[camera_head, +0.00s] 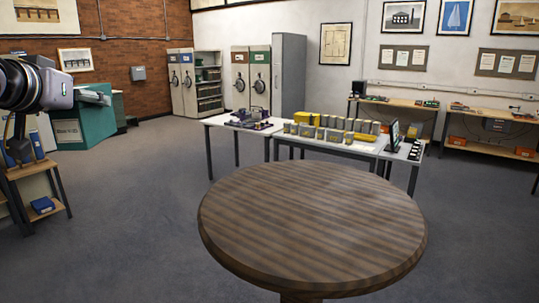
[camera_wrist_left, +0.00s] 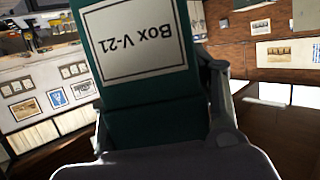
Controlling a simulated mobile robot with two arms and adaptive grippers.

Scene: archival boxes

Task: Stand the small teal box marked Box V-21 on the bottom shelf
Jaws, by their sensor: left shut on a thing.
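A teal box (camera_head: 98,128) with a label hangs in the air at the left of the head view. The wrist view shows the same box (camera_wrist_left: 155,122) close up, its white label upside down and reading Box V-21. My left gripper (camera_head: 94,96) is shut on the box, and one finger shows beside it in the wrist view (camera_wrist_left: 219,95). The box looks clear of any support. At the left edge stands a low wooden shelf unit (camera_head: 35,168) with a lower board. My right gripper is not in view.
A small blue box (camera_head: 42,205) lies on the lower board. A round wooden table (camera_head: 312,225) is bare in front. White tables (camera_head: 215,122) with yellow and grey boxes stand beyond it. Open shelving (camera_head: 208,82) stands at the back. The floor at left centre is clear.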

